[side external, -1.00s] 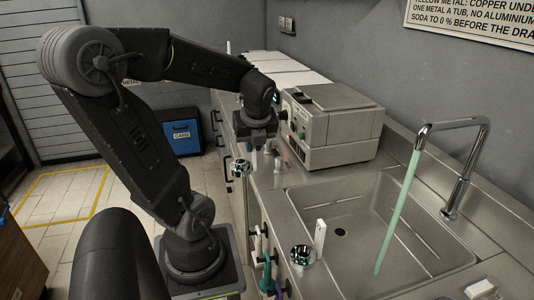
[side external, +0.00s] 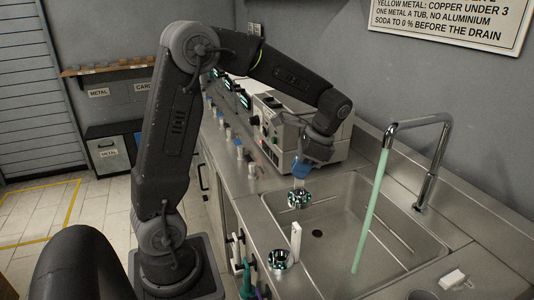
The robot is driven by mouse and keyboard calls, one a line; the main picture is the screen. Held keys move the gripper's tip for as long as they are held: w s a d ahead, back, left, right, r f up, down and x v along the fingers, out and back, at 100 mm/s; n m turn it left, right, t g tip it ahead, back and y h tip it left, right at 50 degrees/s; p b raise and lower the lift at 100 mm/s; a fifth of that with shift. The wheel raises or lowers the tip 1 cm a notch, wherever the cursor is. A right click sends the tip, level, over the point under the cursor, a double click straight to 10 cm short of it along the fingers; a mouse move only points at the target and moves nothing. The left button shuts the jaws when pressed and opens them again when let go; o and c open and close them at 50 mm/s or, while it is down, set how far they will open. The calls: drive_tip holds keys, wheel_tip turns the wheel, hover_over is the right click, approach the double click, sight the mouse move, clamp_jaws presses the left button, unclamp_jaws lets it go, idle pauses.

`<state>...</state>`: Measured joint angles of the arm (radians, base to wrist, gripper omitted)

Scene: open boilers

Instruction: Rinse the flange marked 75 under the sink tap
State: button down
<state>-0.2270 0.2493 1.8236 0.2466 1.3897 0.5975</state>
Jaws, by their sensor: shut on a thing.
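No number can be read on the flange at this size. The sink tap (side external: 436,150) arches over the basin from the right rear. A pale green stream (side external: 371,210) runs from its spout into the basin. The held flange is left of the stream and apart from it.
A second shiny round part (side external: 280,260) is at the counter's front edge, beside an upright white piece (side external: 296,240). A grey machine (side external: 275,130) stands behind the gripper. A white block (side external: 455,279) lies at right. Coloured handles (side external: 243,275) hang along the counter front.

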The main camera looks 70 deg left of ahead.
drive_tip(key=w+d+f+n+h, duration=0.2)
drive_tip(key=w+d+f+n, duration=0.25)
drive_tip(key=d, duration=0.35)
drive_tip(key=shift+f, duration=6.45)
drive_tip(key=w+f, duration=0.1)
drive_tip(key=w, duration=0.6)
drive_tip(key=shift+d+f+n, duration=0.2)
drive_tip(key=shift+f+n, duration=0.1)
drive_tip(key=shift+n, duration=0.05)
drive_tip(key=shift+s, duration=0.1)
